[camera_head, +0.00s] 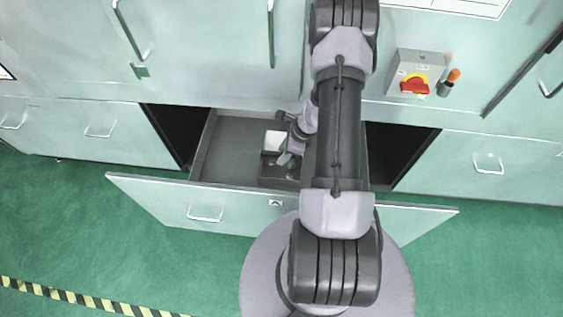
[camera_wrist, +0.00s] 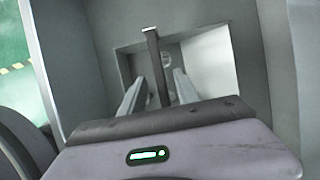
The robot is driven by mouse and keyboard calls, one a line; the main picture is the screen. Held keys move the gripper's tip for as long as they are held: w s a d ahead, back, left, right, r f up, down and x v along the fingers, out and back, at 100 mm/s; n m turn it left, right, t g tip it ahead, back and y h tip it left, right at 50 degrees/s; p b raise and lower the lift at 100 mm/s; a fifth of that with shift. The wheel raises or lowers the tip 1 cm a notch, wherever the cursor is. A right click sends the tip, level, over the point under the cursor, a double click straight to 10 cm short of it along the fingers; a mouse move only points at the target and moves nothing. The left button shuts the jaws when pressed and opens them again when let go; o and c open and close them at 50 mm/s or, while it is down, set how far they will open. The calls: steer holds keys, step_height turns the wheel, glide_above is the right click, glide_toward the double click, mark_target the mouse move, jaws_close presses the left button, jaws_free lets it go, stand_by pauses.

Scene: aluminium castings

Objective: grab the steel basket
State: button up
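The steel basket (camera_head: 267,160) stands inside the open drawer in the head view, small and partly hidden by my wrist. In the wrist view, a grey box-shaped basket (camera_wrist: 214,68) with a bright inner side fills the middle. A narrow dark bar (camera_wrist: 153,58), which looks like its handle, stands up in front of it. My gripper (camera_wrist: 158,80) has its two fingers apart, one on each side of this bar. I cannot tell whether either finger touches it. In the head view my gripper (camera_head: 286,158) is over the basket, low in the drawer.
The drawer (camera_head: 225,145) is pulled out, with its front panel (camera_head: 170,200) nearest me. Dark gaps lie on both sides of it. A grey box with a red knob (camera_head: 415,86) is on the cabinet at right. Green floor is clear at left.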

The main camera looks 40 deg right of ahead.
steer(key=b, duration=0.3)
glide_above(278, 167)
step_height(278, 167, down, 5)
steer(key=shift+s+r, duration=0.1)
steer(key=shift+p, duration=0.3)
steer(key=shift+r, duration=0.1)
steer(key=shift+f+b, duration=0.25)
steer(key=shift+b, duration=0.15)
jaws_close()
stand_by(1.0)
